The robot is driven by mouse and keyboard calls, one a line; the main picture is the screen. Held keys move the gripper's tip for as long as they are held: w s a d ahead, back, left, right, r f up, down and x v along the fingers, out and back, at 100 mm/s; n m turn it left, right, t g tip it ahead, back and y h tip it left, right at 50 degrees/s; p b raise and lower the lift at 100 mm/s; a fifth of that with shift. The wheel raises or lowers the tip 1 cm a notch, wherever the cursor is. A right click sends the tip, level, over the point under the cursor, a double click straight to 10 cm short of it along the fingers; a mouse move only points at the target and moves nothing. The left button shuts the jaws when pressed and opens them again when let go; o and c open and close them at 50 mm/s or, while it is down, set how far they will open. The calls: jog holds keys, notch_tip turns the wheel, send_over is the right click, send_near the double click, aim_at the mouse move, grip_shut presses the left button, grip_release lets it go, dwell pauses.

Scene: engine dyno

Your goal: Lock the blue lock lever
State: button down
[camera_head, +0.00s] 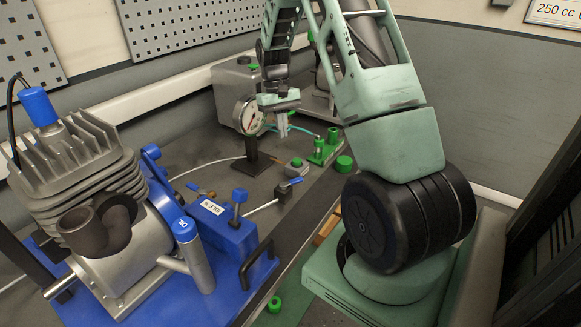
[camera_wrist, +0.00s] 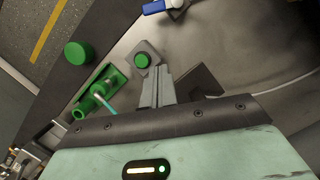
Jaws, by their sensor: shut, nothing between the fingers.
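My gripper (camera_head: 282,132) hangs shut and empty above the dark bench, near a small grey box with a green button (camera_head: 297,162). In the wrist view the shut fingers (camera_wrist: 161,88) point at that box and touch nothing I can make out. Several blue handles show, and I cannot tell for certain which is the lock lever. A blue cap with a white mark (camera_head: 184,228) tops a grey post by the engine.
The finned engine (camera_head: 85,180) stands on a blue base at left. A blue box marked IDLE (camera_head: 220,225) carries a blue knob (camera_head: 240,196). A gauge (camera_head: 250,118) stands behind my gripper. A green fitting (camera_head: 325,148) and a green knob (camera_head: 344,163) are to its right.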

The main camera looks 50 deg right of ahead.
aim_at(291, 183)
jog(key=p+x, duration=0.1)
jog(key=x, duration=0.9)
jog(key=shift+s+a+p, duration=0.15)
jog(key=shift+a+p, duration=0.05)
jog(key=shift+p, duration=0.15)
jog(key=shift+s+a+r+p, duration=0.1)
jog(key=shift+s+a+p, duration=0.15)
jog(key=shift+s, duration=0.3)
jog(key=shift+s+a+r+p, duration=0.1)
jog(key=shift+s+a+p, duration=0.15)
jog(key=shift+s, duration=0.35)
jog(key=shift+s+a+f, duration=0.15)
jog(key=shift+s+a, duration=0.1)
jog(key=shift+s, duration=0.3)
